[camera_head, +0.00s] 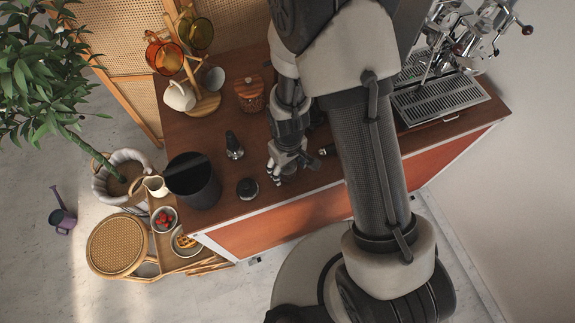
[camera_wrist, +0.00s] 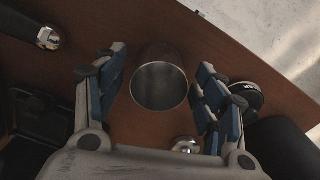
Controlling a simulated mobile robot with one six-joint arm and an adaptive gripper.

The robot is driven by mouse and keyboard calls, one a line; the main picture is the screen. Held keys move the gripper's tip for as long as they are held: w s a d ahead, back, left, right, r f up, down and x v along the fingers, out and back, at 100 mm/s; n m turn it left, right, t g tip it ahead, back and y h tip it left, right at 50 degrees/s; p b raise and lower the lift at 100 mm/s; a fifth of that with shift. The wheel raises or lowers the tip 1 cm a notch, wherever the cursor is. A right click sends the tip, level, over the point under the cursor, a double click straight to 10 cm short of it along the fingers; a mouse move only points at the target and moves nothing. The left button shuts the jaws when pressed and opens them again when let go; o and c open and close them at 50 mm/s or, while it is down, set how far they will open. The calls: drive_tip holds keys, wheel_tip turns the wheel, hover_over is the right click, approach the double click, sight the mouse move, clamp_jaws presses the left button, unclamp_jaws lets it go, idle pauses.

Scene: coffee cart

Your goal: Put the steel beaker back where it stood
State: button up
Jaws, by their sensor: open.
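The steel beaker (camera_wrist: 160,85) stands on the wooden counter in the wrist view, its round mouth facing the camera and its inside looking empty. My gripper (camera_wrist: 160,62) is open, with one blue-padded finger on each side of the beaker. Gaps show between the fingers and the beaker walls. In the head view my gripper (camera_head: 284,168) points down close to the counter near its front edge. I cannot make out the beaker clearly there; the gripper and arm cover that spot.
A black round item (camera_head: 247,188), a dark bin (camera_head: 192,182) and a tamper-like tool (camera_head: 234,146) stand left of my gripper on the counter (camera_head: 215,222). A wooden-lidded jar (camera_head: 250,95) and mug tree (camera_head: 205,104) are behind. A portafilter-like handle (camera_head: 327,150) lies right of my gripper.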

drive_tip(key=d+r+m+t+p, duration=0.1)
drive_tip(key=d+r+m+p, duration=0.15)
drive_tip(key=r, duration=1.95)
drive_tip(key=s+d+r+m+t, duration=0.1)
drive_tip(key=s+d+r+m, duration=0.1)
drive_tip(key=s+d+r, duration=0.2)
drive_tip(key=s+d+r+m+t, duration=0.1)
drive_tip(key=s+d+r, duration=0.3)
drive_tip(key=s+r, duration=0.5)
drive_tip(key=shift+s+r+m+t, duration=0.15)
drive_tip(key=shift+r+m+t, duration=0.2)
drive_tip(key=shift+r+t, duration=0.45)
drive_tip(key=shift+d, duration=0.1)
wheel_tip(320, 180, down, 10)
drive_tip(key=b, duration=1)
